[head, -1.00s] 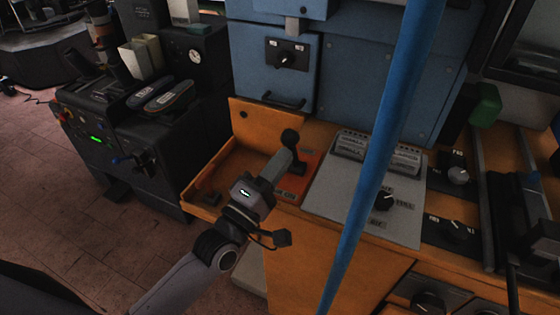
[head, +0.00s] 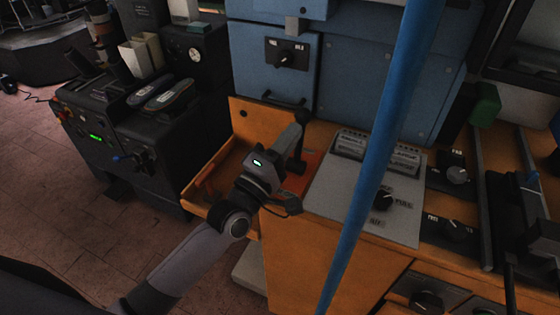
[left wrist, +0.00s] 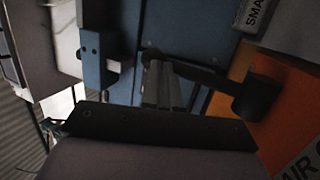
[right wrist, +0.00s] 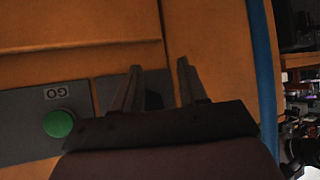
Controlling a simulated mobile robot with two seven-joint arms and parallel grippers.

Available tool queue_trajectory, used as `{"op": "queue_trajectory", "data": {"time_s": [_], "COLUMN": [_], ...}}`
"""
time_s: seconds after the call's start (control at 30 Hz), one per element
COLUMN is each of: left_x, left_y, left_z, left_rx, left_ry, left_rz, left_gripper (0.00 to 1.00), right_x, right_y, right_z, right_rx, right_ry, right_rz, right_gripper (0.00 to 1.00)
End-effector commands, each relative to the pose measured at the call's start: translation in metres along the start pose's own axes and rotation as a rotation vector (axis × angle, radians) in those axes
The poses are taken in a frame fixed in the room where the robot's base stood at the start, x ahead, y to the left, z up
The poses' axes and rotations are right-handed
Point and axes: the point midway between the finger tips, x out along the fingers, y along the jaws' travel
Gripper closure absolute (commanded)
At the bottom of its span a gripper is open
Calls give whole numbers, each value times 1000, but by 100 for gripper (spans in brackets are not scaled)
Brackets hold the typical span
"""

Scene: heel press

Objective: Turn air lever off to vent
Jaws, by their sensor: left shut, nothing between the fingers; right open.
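The air lever (head: 299,150) is a black handle on an orange plate (head: 313,160) at the front of the blue press. In the left wrist view its round black hub (left wrist: 257,97) sits on the orange plate, beside a partly visible label, and its arm runs towards my fingertips. My left gripper (head: 302,118) is shut and empty, with its fingers at the lever's upper end. They partly hide the lever's knob, and I cannot tell whether they touch it. My right gripper (right wrist: 159,80) is open and empty, over an orange panel.
A blue pole (head: 372,170) crosses the head view in front of the grey control panel (head: 325,202). An orange tray (head: 205,190) lies left of the lever. A green GO button (right wrist: 58,124) is near my right gripper. A black machine (head: 150,130) stands at left.

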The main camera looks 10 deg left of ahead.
Motion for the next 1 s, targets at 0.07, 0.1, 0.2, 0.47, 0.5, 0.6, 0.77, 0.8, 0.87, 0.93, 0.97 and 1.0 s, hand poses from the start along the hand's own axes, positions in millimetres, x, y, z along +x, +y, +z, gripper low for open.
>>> {"op": "queue_trajectory", "data": {"time_s": [0.07, 0.1, 0.2, 0.47, 0.5, 0.6, 0.77, 0.8, 0.87, 0.93, 0.97, 1.0], "left_x": [4, 5, 8, 11, 12, 12, 12, 12, 12, 13, 13, 13], "left_y": [-1, -1, -2, -3, -3, -3, -2, -2, -2, -2, -2, -2], "left_z": [-1, -1, -1, -2, -2, -2, -3, -3, -3, -3, -3, -3], "left_rx": [1, 1, 1, 1, 1, 1, 1, 1, 1, 1, 1, 1], "left_ry": [0, 0, 0, 0, 0, 0, 1, 1, 1, 1, 1, 1], "left_rz": [1, 1, 0, -1, -1, -1, 0, 0, 0, 1, 1, 1], "left_gripper": [100, 100, 100, 100, 100, 100, 100, 100, 100, 100, 100, 100], "right_x": [1, 1, 2, 2, 2, 2, 2, 2, 2, 2, 2, 2], "right_y": [0, 0, 0, 0, 0, 0, 0, 0, 0, 0, 0, 0], "right_z": [1, 2, 2, 3, 3, 3, 3, 3, 3, 3, 3, 3], "right_rx": [0, 0, 0, 0, 0, 0, 0, 0, 0, 0, 0, 0], "right_ry": [0, 0, 0, 0, 0, 0, 0, 0, 0, 0, 0, 0], "right_rz": [0, 0, 0, 0, 0, 0, 0, 0, 0, 0, 0, 0], "right_gripper": [57, 57, 57, 57, 57, 57, 57, 57, 57, 57, 57, 57]}}
